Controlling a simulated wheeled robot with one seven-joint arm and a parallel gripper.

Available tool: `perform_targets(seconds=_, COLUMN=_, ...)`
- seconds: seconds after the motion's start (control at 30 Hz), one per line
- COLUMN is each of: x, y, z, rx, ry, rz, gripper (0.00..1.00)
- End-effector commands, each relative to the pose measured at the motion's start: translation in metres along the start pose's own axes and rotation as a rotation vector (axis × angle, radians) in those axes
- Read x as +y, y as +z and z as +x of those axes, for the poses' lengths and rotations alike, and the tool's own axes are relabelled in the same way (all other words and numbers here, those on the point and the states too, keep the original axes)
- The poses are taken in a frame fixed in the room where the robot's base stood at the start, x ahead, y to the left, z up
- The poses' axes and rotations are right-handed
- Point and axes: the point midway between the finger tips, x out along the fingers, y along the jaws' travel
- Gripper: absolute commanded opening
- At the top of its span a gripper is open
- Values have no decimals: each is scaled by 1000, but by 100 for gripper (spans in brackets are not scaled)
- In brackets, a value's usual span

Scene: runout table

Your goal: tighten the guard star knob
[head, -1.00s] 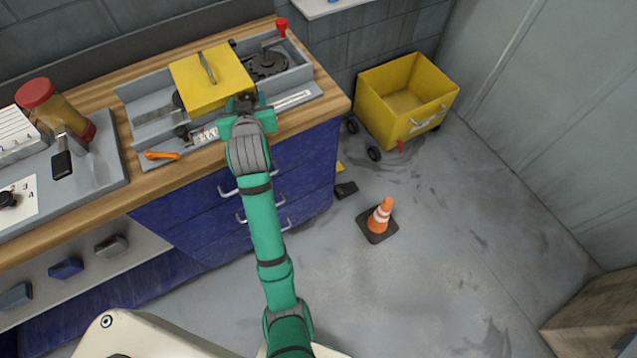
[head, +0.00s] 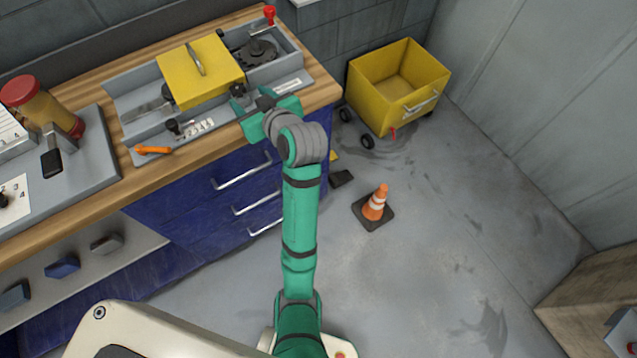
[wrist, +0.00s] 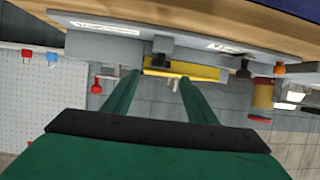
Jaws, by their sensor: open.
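The yellow guard (head: 203,75) sits across the grey runout machine, with a metal handle on top. A dark star-shaped knob (head: 238,90) is at its front right corner. In the wrist view, which is upside down, the dark knob (wrist: 162,46) shows in front of the yellow guard edge (wrist: 200,70). My gripper (head: 262,107) is at the machine's front edge, just in front of the knob and apart from it. Its two green fingers (wrist: 158,78) are spread with nothing between them, and the knob lies beyond the gap between their tips.
A smaller black knob (head: 172,127) and an orange lever (head: 152,150) are left along the machine front. A red knob (head: 269,13) stands at the back right. A yellow cart (head: 400,85) and cone (head: 375,205) are on the floor.

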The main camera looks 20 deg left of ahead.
Motion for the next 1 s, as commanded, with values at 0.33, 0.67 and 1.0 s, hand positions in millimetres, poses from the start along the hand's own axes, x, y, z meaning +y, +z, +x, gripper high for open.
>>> perform_targets(seconds=0.33, x=10, y=20, z=-44, rx=-7, ry=37, rz=23, gripper=52)
perform_targets(seconds=0.67, x=34, y=68, z=-57, rx=-2, ry=148, rz=85, gripper=52)
perform_targets(seconds=1.0, x=49, y=118, z=-76, rx=10, ry=252, rz=151, gripper=52)
